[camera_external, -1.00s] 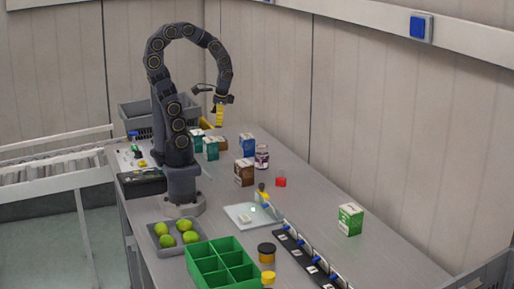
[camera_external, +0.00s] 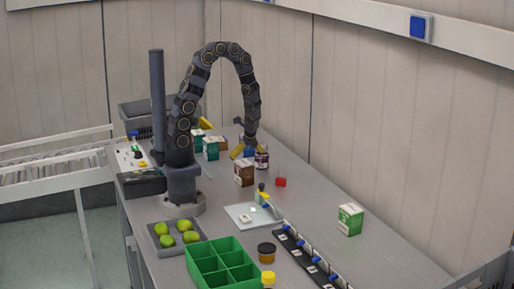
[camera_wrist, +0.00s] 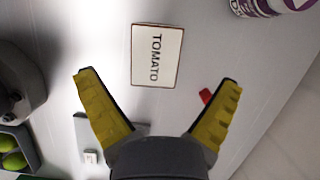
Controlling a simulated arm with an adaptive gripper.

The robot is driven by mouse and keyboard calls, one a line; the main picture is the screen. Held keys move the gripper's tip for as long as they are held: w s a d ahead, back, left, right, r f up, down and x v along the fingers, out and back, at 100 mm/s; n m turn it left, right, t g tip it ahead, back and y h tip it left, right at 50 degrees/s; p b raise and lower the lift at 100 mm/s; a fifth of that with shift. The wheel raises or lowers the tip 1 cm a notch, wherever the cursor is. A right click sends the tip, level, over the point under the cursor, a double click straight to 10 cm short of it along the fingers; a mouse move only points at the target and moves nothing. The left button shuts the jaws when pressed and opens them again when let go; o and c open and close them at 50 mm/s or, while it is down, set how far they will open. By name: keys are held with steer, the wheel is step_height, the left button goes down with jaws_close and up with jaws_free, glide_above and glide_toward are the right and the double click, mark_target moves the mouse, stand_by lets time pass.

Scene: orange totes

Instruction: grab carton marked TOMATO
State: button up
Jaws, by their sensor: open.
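The carton marked TOMATO (camera_wrist: 157,56) shows its white, dark-edged top with the word on it in the wrist view. It lies beyond and between my fingertips, with no finger touching it. In the external view it appears to be the brown carton (camera_external: 244,174), standing upright on the table. My gripper (camera_external: 245,152) is over the table just above and behind that carton, pointing down. In the wrist view my gripper (camera_wrist: 158,80) has its two yellow fingers spread wide, with nothing held between them.
A white-and-purple jar (camera_external: 262,160) stands close behind the carton; it also shows in the wrist view (camera_wrist: 262,7). A small red item (camera_external: 281,181) is to the right. A light plate (camera_external: 240,218) lies in front. Teal cartons (camera_external: 211,150) stand behind left.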

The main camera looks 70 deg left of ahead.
mark_target(244, 162)
steer(key=shift+s+x, duration=0.15)
steer(key=shift+x, duration=0.75)
steer(key=shift+s+x, duration=0.15)
steer(key=shift+x, duration=1.9)
steer(key=c, duration=1.2)
